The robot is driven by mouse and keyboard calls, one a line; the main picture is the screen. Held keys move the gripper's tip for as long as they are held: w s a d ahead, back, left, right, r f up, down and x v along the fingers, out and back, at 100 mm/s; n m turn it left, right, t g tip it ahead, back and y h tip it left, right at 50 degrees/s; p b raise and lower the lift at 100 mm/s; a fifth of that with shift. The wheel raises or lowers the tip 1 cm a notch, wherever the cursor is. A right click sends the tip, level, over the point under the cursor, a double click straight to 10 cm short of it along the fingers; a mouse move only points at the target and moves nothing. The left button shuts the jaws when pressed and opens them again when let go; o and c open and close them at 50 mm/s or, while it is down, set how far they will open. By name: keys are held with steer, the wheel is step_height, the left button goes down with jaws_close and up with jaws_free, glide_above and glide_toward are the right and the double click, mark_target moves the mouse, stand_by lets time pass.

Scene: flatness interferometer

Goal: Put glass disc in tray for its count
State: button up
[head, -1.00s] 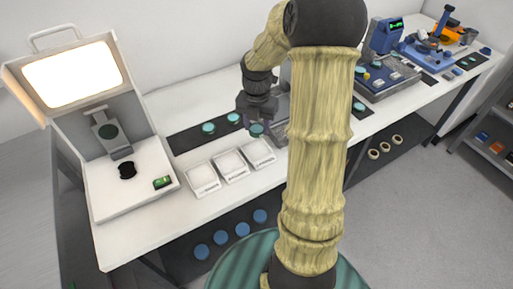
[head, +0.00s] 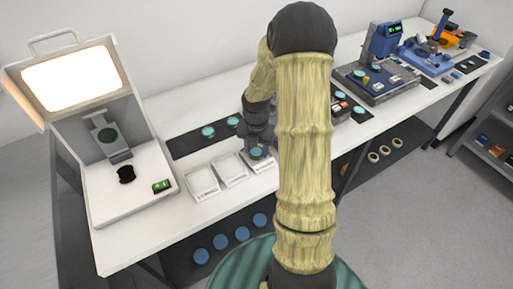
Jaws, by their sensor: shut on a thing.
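A teal glass disc (head: 257,153) is at my gripper (head: 257,148), which is shut on it. The disc is over or in the rightmost of three white trays (head: 259,165); I cannot tell whether it touches the tray floor. The middle tray (head: 230,169) and the left tray (head: 202,183) are empty. Their front labels are too small to read. The interferometer (head: 127,200) stands at the left with a bright screen (head: 72,78), a dark round spot (head: 126,174) and a small green display (head: 161,186).
Two more teal discs (head: 208,132) lie on a dark mat (head: 185,146) behind the trays. My arm hides part of the bench right of the trays. Blue instruments (head: 384,75) stand farther right. The bench front (head: 190,225) is clear.

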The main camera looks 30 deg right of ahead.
mark_target(257, 151)
steer(key=shift+f, duration=0.1)
steer(key=o, duration=0.8)
step_height(257, 151, up, 12)
steer(key=shift+r+p, duration=0.2)
steer(key=shift+p, duration=0.1)
stand_by(0.4)
